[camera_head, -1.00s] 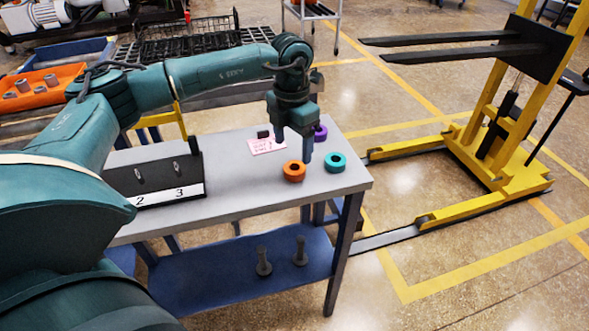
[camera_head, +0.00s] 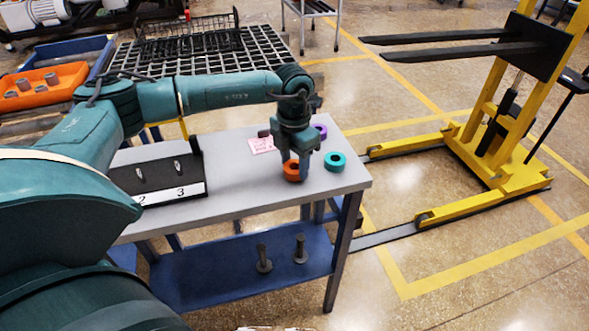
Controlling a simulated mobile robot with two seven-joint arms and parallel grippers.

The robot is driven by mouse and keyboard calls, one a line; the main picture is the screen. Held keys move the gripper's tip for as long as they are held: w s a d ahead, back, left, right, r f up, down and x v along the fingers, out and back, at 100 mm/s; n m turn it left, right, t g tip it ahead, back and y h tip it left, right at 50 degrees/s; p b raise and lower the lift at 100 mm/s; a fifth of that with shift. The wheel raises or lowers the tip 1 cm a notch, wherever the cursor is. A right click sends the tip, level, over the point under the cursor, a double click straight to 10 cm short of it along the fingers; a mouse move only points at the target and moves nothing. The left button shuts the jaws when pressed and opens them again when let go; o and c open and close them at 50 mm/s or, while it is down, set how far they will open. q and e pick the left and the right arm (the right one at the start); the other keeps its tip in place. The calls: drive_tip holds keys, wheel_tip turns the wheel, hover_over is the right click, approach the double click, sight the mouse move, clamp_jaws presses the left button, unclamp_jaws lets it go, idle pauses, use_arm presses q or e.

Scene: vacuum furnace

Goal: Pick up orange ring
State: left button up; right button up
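An orange ring (camera_head: 291,174) lies near the front right part of the grey table (camera_head: 235,195). My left gripper (camera_head: 296,172) points down right at the ring and covers part of it. Its two fingers are apart, with orange showing between and below them. I cannot tell whether they press on the ring. A teal ring (camera_head: 335,161) lies just right of the gripper, and a purple ring (camera_head: 320,131) lies behind it. My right gripper is not in view.
A dark board with numbers (camera_head: 160,178) stands on the table's left part; a pink label (camera_head: 261,145) lies behind the gripper. Two grey posts (camera_head: 262,258) stand on the blue lower shelf (camera_head: 215,280). A yellow lift (camera_head: 500,150) stands to the right.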

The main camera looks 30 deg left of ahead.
use_arm(q)
drive_tip(key=c, duration=0.6)
drive_tip(key=shift+r, duration=0.1)
